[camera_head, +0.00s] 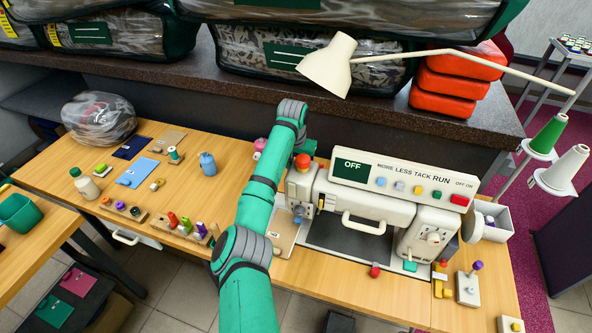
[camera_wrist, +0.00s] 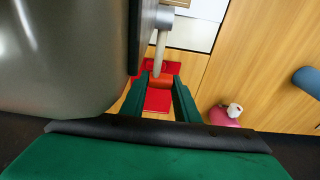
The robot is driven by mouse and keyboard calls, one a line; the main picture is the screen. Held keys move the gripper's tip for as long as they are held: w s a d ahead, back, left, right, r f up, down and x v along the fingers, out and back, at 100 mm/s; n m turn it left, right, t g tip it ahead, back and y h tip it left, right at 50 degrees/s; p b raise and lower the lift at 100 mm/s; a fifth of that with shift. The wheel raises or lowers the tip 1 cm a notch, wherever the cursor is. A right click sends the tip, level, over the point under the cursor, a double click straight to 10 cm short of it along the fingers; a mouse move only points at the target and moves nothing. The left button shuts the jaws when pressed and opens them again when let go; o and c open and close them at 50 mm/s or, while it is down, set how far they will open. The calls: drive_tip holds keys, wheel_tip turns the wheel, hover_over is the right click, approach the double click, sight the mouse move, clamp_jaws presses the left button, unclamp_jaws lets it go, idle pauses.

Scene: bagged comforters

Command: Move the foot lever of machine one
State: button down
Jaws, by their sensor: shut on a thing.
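Machine one, a cream sewing machine (camera_head: 362,208), stands on the wooden table, its display reading OFF. My gripper (camera_wrist: 160,86) is behind the machine's left end, hidden from the head view by my arm and the machine. In the wrist view its two green fingers are shut on the foot lever (camera_wrist: 160,55), a pale rod reaching down from the machine, with an orange-red piece at its end between the fingers. A red flat piece (camera_wrist: 157,101) shows below the fingers. The lever's exact angle is hard to tell.
A pink spool (camera_wrist: 226,115) and a blue bottle (camera_head: 208,163) stand near the gripper. An orange-red knob (camera_head: 303,161) tops the machine's left end. A lamp (camera_head: 330,66) overhangs behind. The dark shelf (camera_head: 190,88) with bagged comforters closes off the back.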

drive_tip(key=shift+s+f, duration=0.1)
drive_tip(key=shift+f, duration=0.45)
drive_tip(key=c, duration=1.4)
unclamp_jaws()
drive_tip(key=shift+o, duration=0.2)
drive_tip(key=shift+r, duration=0.2)
drive_tip(key=r, duration=0.7)
drive_tip(key=s+r, duration=0.1)
drive_tip(key=r, duration=0.2)
drive_tip(key=shift+a+r, duration=0.15)
drive_tip(key=shift+r, duration=0.2)
